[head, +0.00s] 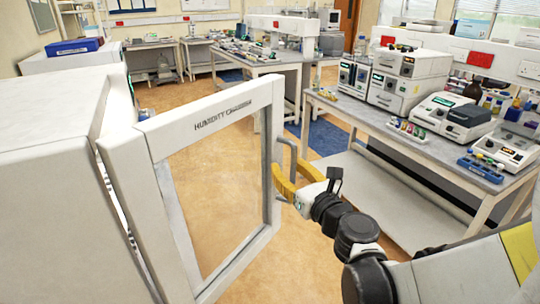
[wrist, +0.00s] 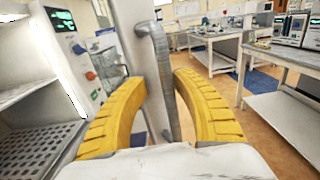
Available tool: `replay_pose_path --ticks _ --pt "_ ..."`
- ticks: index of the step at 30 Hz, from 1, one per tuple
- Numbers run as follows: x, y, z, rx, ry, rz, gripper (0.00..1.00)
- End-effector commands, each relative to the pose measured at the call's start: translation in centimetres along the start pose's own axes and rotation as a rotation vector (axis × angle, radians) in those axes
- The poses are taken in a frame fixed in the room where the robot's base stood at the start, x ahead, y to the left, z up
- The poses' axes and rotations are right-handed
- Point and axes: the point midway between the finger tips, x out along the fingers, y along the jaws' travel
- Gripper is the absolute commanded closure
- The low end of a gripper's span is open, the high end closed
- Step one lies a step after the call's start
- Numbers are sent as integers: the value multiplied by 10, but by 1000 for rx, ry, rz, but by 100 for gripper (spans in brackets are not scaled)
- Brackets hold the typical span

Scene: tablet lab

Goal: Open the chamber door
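The humidity chamber's white door (head: 160,140), with a large window, stands swung out from the chamber body (head: 45,150) at the left of the head view. A gap shows along its hinge side. The wrist view shows the open chamber interior with a perforated shelf (wrist: 35,140) at left. The grey bar handle (wrist: 160,75) is on the door's free edge; it also shows in the head view (head: 291,158). My gripper (wrist: 160,80) has its yellow fingers on either side of the handle, with visible space between them. It looks open around the bar; contact is unclear.
A bench (head: 350,115) with instruments and bottles runs along the right, near my arm. Another bench (head: 260,68) stands farther back. Floor is clear behind the door and between the benches. A control panel (wrist: 85,65) stands beside the chamber opening.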

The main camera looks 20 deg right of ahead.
Motion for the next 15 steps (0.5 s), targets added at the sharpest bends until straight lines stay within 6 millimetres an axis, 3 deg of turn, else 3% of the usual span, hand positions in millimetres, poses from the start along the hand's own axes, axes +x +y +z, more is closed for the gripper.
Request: replay_pose_path --ticks 10,15 --pt "-3 -1 0 -1 0 -1 65" --pt "-29 -1 0 -1 0 -3 65"
